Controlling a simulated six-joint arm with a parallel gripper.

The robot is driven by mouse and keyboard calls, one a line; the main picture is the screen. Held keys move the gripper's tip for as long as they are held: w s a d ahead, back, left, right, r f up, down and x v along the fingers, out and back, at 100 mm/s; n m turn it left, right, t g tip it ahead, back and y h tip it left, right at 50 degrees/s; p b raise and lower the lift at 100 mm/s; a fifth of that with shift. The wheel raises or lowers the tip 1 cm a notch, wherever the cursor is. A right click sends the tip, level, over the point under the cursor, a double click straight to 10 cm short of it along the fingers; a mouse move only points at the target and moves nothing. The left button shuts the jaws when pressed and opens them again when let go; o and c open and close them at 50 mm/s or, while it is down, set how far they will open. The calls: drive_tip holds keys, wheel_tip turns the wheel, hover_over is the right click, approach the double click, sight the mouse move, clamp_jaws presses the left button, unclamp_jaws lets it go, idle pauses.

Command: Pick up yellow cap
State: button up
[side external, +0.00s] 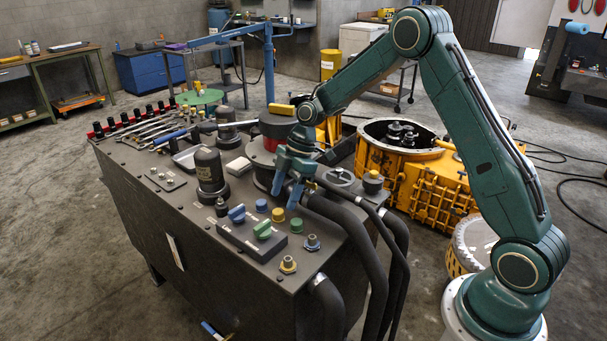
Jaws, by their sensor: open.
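The yellow cap (278,214) is a small round piece on the dark top of the workbench cabinet (140,178). It sits in a short row between a blue cap (261,205) and a green cap (296,226). My gripper (285,197) points down with its two blue fingers spread apart. In the side view its fingertips appear just above and slightly right of the yellow cap. Nothing shows between the fingers. The exact height of the fingertips over the cap cannot be told from this one view.
A box with a blue knob (236,213) and a green knob (263,230) stands left of the caps. A dark cylinder (210,172) stands farther left. Thick black hoses (347,245) run down the right side. A yellow transmission housing (430,190) stands behind.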

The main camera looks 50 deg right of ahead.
sight(278, 212)
drive_tip(key=shift+x, duration=2.15)
drive_tip(key=shift+w, duration=0.15)
drive_tip(key=shift+r, duration=0.1)
drive_tip(key=c, duration=1)
